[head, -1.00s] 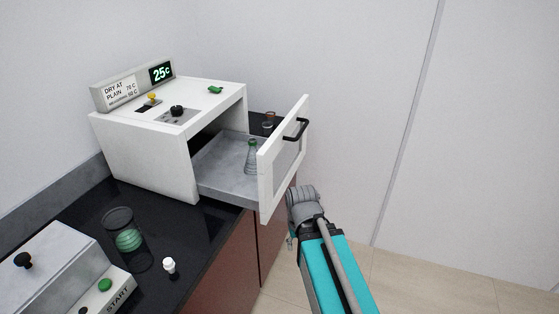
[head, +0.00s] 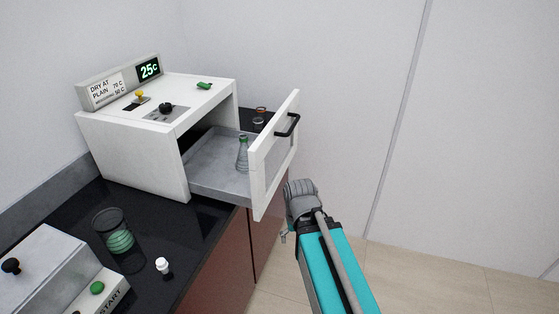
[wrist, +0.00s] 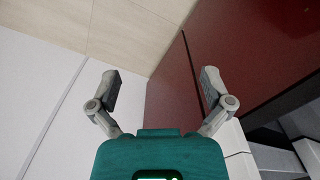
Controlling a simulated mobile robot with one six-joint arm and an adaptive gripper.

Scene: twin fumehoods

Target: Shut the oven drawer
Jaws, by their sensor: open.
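The white oven (head: 155,150) stands on the black counter with its drawer (head: 210,172) pulled out to the right. The drawer has a grey tray, a white framed front panel (head: 261,172) with a window, and a black handle (head: 288,125). A flask with green rings (head: 242,153) stands upright in the tray. In the head view my arm ends low, just right of and below the drawer front, and mostly hides the gripper. In the wrist view my gripper (wrist: 160,90) is open and empty, its two fingers spread wide.
A beaker with a green band (head: 118,240), a small white-capped bottle (head: 162,267) and a grey device with a START label (head: 75,290) are on the counter (head: 185,240). Red-brown cabinet fronts (head: 222,262) lie below. Floor to the right is free.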

